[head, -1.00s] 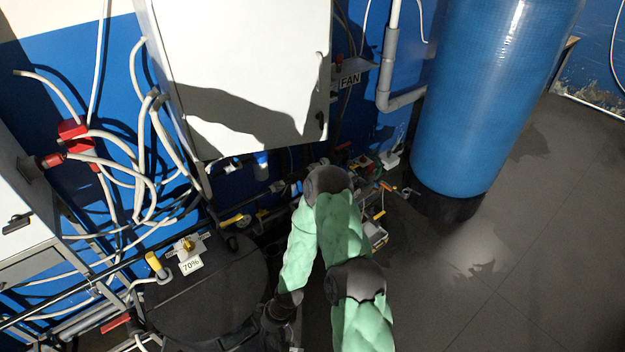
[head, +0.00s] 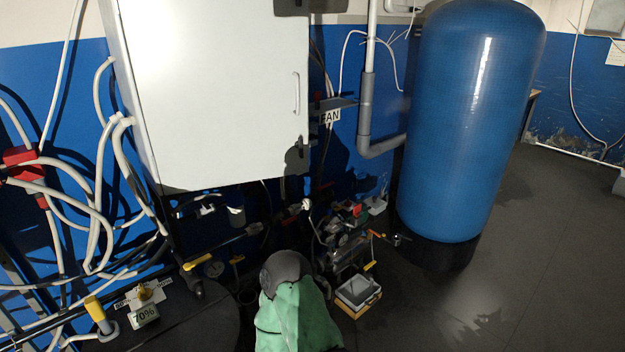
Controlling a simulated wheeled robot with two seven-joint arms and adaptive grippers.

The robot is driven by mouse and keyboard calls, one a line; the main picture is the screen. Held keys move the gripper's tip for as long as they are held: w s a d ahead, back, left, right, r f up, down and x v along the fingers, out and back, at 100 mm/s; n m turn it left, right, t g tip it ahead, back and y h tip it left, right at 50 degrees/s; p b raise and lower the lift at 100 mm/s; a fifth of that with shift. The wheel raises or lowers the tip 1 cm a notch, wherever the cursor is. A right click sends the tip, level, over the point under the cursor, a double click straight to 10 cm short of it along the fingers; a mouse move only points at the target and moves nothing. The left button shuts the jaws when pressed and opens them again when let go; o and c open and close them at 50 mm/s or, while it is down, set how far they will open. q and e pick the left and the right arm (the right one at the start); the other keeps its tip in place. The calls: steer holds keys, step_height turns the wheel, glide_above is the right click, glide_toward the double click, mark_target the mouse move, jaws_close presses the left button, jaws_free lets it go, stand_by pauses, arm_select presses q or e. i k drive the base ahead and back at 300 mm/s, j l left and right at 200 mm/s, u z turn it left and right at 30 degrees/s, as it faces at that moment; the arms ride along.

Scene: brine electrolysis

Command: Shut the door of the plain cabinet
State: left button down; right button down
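A white cabinet (head: 215,95) hangs on the blue wall at the upper left of the head view. Its plain front has a vertical handle (head: 296,93) near the right edge. The front looks flat against the body and I see no clear gap at its edge, but its top is cut off by the frame. A green-covered link of my arm with a dark joint shows at the bottom centre, below the cabinet and apart from it. Neither gripper is in view.
A tall blue tank (head: 470,120) stands right of the cabinet, beside a grey pipe (head: 367,115). Hoses (head: 100,215) hang at the left. A black drum (head: 195,320) with a 70% label is at the lower left. Small equipment and a tray (head: 358,292) sit low; floor at right is clear.

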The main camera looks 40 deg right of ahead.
mark_target(220, 89)
steer(key=l+z, duration=0.1)
steer(key=l, duration=1.7)
steer(key=k, duration=0.05)
